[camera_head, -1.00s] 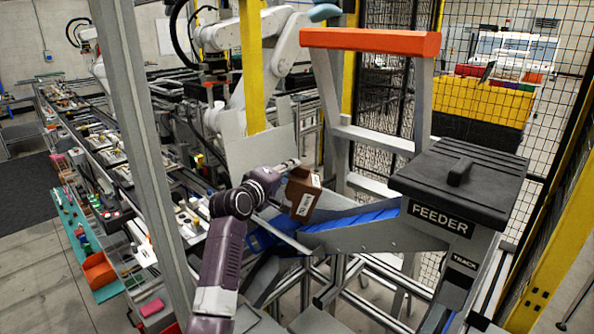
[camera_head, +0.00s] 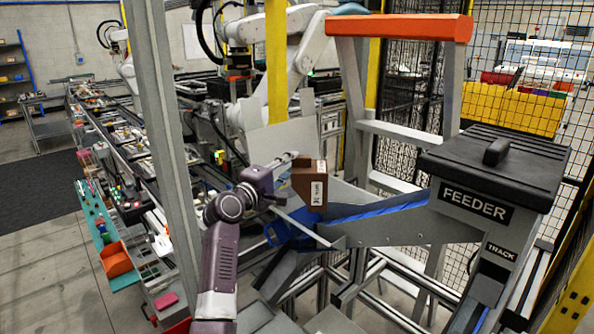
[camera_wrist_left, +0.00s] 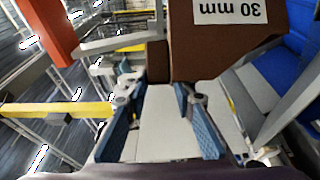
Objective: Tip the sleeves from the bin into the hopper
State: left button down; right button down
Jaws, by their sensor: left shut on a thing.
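The bin (camera_head: 309,185) is a small brown box with a white label. It is held in the air, nearly level, over the near left end of the hopper (camera_head: 372,208), a grey trough with a blue lining. My left gripper (camera_head: 289,162) is shut on the bin's left side. In the left wrist view the bin (camera_wrist_left: 225,55) shows its "30 mm" label upside down, and a brown tab lies between the fingertips of the left gripper (camera_wrist_left: 158,88). The inside of the bin and any sleeves are hidden. My right gripper is not in view.
A grey feeder housing (camera_head: 475,205) with a black lid stands right of the hopper. A grey frame with an orange top bar (camera_head: 400,25) rises behind. A grey post (camera_head: 165,130) stands left of my arm. A conveyor line (camera_head: 130,165) runs along the left.

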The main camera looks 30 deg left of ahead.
pick_arm(q)
jog(key=s+a+f+n+t+y+b, duration=0.3)
jog(key=a+f+n+b, duration=0.4)
jog(key=n+b, duration=0.3)
jog(key=shift+s+a+t+b, duration=0.15)
jog(key=shift+s+t+b, duration=0.2)
jog(key=shift+b, duration=1)
jog(key=shift+r, duration=0.1)
dwell(0.8)
